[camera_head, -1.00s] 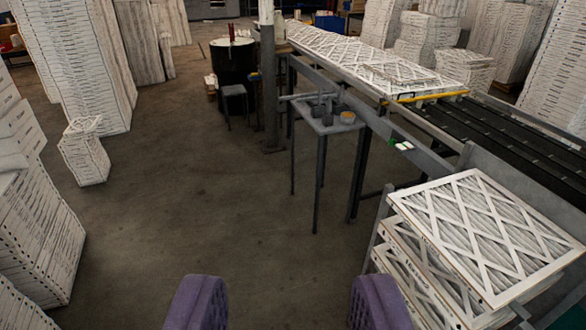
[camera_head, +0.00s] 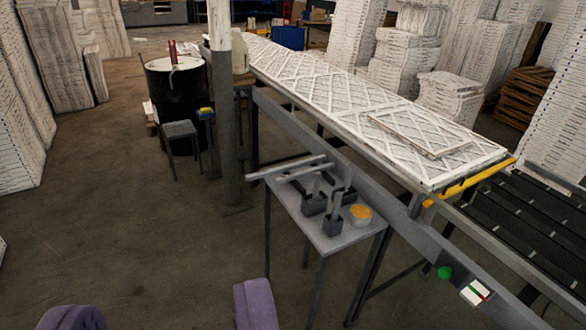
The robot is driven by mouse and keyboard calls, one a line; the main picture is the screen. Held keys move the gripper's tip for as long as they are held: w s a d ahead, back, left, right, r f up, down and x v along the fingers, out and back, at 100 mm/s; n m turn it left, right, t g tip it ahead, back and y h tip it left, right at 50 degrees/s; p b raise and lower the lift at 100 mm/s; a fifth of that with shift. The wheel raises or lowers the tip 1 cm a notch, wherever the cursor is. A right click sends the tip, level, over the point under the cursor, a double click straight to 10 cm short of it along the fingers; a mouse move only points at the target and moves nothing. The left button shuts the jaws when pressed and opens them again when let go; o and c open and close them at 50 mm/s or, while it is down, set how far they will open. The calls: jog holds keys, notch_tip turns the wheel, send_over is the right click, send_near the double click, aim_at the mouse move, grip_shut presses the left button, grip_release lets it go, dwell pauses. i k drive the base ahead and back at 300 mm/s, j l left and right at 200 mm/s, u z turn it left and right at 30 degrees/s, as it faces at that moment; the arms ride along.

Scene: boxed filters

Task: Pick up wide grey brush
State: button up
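A small grey side table (camera_head: 352,240) stands right of centre beside the conveyor. On it are two dark grey upright pieces, a left one (camera_head: 314,203) and a right one (camera_head: 334,222), which look like brushes with handles up. I cannot tell for certain which is the wide grey brush. Long light grey bars (camera_head: 290,168) lie at the table's back left edge. A round tub (camera_head: 361,214) with an orange-yellow top sits at the right. My gripper (camera_head: 164,310) shows two purple fingers at the bottom left, wide apart and empty, nearer to me than the table.
The conveyor (camera_head: 390,180) carrying white filters runs behind the table, with a yellow bar (camera_head: 470,182) at its near end. A post (camera_head: 222,110), a black drum (camera_head: 178,90) and a stool (camera_head: 180,132) stand at the back left. The floor (camera_head: 120,220) left of the table is clear.

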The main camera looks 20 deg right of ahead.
aim_at(316, 197)
jog(key=i+z, duration=0.1)
jog(key=i, duration=0.95)
jog(key=i+j, duration=0.2)
jog(key=i, duration=0.8)
jog(key=i+j+z, duration=0.1)
jog(key=i+z, duration=0.25)
jog(key=i, duration=0.2)
jog(key=i+j+z, duration=0.25)
jog(key=i+z, duration=0.15)
jog(key=i, duration=0.1)
